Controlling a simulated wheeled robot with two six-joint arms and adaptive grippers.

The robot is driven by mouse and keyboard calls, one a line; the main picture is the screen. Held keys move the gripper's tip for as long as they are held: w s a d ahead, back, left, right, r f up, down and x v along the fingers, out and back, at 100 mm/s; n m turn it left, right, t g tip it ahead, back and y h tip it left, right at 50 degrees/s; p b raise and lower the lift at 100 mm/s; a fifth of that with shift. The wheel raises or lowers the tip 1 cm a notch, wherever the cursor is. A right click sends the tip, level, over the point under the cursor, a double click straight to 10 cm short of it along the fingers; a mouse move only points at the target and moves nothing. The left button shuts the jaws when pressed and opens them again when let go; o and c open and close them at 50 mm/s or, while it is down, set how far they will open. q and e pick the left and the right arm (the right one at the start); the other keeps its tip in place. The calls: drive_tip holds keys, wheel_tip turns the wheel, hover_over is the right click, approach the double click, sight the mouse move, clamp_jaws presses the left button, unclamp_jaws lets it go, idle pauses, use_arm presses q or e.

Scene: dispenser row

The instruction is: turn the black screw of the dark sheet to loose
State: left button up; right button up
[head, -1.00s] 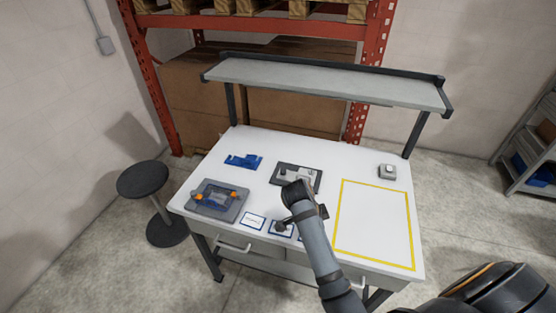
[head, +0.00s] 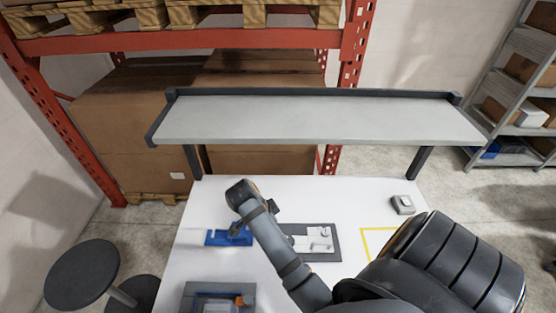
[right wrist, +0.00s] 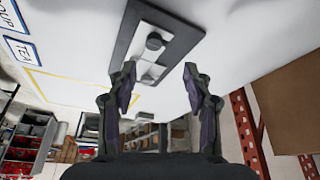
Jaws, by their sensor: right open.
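The dark sheet (head: 338,251) lies on the white table, right of my right arm in the head view, with pale parts on it. In the right wrist view the dark sheet (right wrist: 123,42) is at the top, and a dark round screw (right wrist: 155,41) stands up from a pale block on it. My right gripper (right wrist: 158,80) is open and empty, its fingertips apart from the screw. The screw is not clear in the head view. My left gripper is not in view.
A grey tray (head: 190,291) with blue and orange parts is at the front left. A small grey box (head: 402,204) sits at the back right, near a yellow outline (head: 367,238). A shelf (head: 320,118) spans the table's back.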

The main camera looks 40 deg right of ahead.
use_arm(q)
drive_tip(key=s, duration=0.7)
use_arm(e)
drive_tip(key=s+f, duration=0.1)
drive_tip(key=s+d+f, duration=0.1)
drive_tip(key=f, duration=0.1)
drive_tip(key=shift+s+d, duration=0.3)
drive_tip(key=shift+s, duration=0.1)
drive_tip(key=f, duration=0.1)
drive_tip(key=d+f, duration=0.1)
drive_tip(key=w+f+p, duration=0.1)
drive_tip(key=shift+d+f, duration=0.15)
drive_tip(key=shift+f, duration=0.15)
drive_tip(key=shift+p+x, duration=0.3)
drive_tip(key=shift+x, duration=0.85)
drive_tip(key=shift+f, duration=0.2)
drive_tip(key=shift+s, duration=0.15)
drive_tip(key=shift+c, duration=1.2)
drive_tip(key=c, duration=0.7)
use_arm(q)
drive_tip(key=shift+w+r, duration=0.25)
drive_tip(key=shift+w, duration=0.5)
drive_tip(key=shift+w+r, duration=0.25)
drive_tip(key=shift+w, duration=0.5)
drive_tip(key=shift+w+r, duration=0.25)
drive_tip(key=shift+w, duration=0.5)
use_arm(e)
clamp_jaws()
